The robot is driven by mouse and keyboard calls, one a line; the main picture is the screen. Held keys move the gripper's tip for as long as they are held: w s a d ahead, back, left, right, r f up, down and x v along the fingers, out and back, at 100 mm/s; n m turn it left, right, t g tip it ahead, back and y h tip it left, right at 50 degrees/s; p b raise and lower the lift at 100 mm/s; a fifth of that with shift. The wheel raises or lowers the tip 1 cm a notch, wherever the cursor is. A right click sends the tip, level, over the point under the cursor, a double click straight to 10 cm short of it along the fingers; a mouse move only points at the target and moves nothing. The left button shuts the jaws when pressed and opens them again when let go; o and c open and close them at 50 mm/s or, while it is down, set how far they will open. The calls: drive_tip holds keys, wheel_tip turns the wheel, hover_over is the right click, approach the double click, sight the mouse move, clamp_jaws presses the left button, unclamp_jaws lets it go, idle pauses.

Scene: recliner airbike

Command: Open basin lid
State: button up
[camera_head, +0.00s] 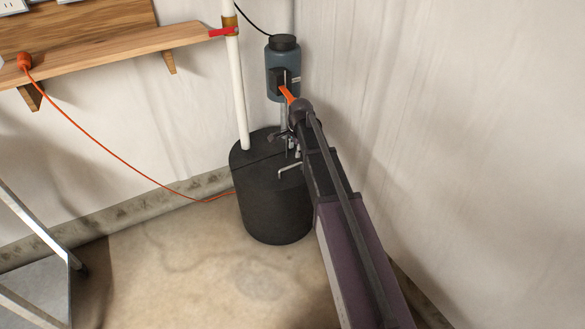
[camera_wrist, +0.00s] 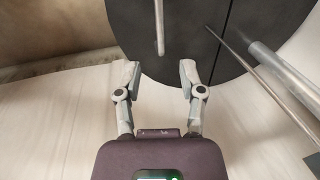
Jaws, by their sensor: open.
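The basin (camera_head: 270,205) is a black cylinder standing on the floor in the corner. Its flat round black lid (camera_head: 258,150) is on top, split by a seam that shows in the wrist view. A bent metal handle (camera_head: 288,168) is at the lid's front right. In the wrist view the handle (camera_wrist: 159,28) appears as a grey bar on the dark lid (camera_wrist: 190,35). My gripper (camera_wrist: 158,71) is open and empty at the lid's edge, its fingertips spread either side of the handle's line. In the head view my arm partly hides the lid's right side.
A white pipe (camera_head: 237,90) rises from the lid, with a red valve handle (camera_head: 221,32). A blue-grey canister (camera_head: 281,62) stands behind my arm. A wooden shelf (camera_head: 120,48) is at upper left, an orange cord (camera_head: 105,148) hangs below it.

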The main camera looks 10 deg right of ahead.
sight(292, 166)
drive_tip(key=shift+w+a+f+b, duration=0.1)
drive_tip(key=shift+w+f+b, duration=0.15)
drive_tip(key=shift+f+b, duration=1.1)
drive_tip(key=shift+w+a+f+b, duration=0.1)
drive_tip(key=shift+w+f+b, duration=0.2)
drive_tip(key=shift+f+b, duration=1.1)
drive_tip(key=shift+w+a+f+b, duration=0.1)
drive_tip(key=shift+w+f+b, duration=0.15)
drive_tip(key=shift+f+b, duration=1.1)
drive_tip(key=shift+f, duration=0.15)
clamp_jaws()
